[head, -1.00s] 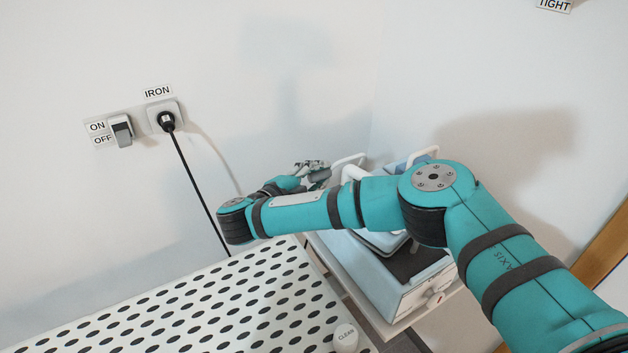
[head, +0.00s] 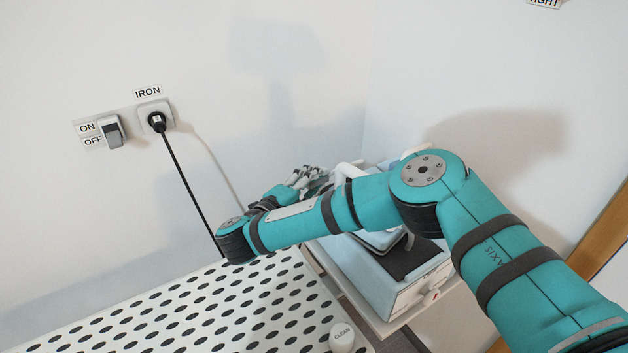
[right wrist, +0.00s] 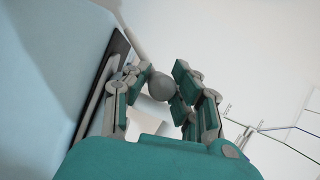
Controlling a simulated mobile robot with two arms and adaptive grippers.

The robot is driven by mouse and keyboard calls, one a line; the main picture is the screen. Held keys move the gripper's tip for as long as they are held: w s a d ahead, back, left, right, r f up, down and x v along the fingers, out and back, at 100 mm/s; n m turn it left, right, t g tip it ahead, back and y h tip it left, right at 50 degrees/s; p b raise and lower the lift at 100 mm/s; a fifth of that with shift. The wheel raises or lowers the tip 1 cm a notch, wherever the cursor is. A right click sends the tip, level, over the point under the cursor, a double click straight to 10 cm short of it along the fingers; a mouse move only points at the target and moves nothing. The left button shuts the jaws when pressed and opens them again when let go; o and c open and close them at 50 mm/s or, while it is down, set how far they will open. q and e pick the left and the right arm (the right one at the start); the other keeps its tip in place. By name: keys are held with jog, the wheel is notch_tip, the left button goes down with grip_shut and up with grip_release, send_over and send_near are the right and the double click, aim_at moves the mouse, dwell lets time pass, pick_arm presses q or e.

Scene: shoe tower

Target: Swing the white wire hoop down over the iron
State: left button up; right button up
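My right gripper (head: 310,177) is beyond my forearm, at the far left side of the pale blue ironing station. In the right wrist view its fingers (right wrist: 161,80) stand apart, with a grey ball-shaped knob (right wrist: 160,86) between them. I cannot tell whether they touch it. A white rod (right wrist: 133,35) shows behind. A white bar (head: 347,170), likely part of the wire hoop, rises just right of the gripper. The hoop's remainder is mostly hidden by my right arm. The iron (head: 378,241) is largely hidden too, on the station (head: 360,268). My left gripper is out of view.
A white board with dark holes (head: 170,318) fills the front left. A white CLEAN knob (head: 342,338) stands at its right edge. A black cord runs from the wall socket (head: 156,115), beside an ON/OFF switch (head: 111,131). Thin wires (right wrist: 270,130) show right of the gripper.

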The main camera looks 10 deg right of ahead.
jog(key=o, duration=0.4)
jog(key=shift+o, duration=0.2)
jog(key=shift+s+a+r, duration=0.1)
jog(key=shift+s+a, duration=0.3)
jog(key=shift+a, duration=0.35)
jog(key=v, duration=1)
jog(key=shift+s, duration=0.25)
jog(key=shift+d, duration=0.1)
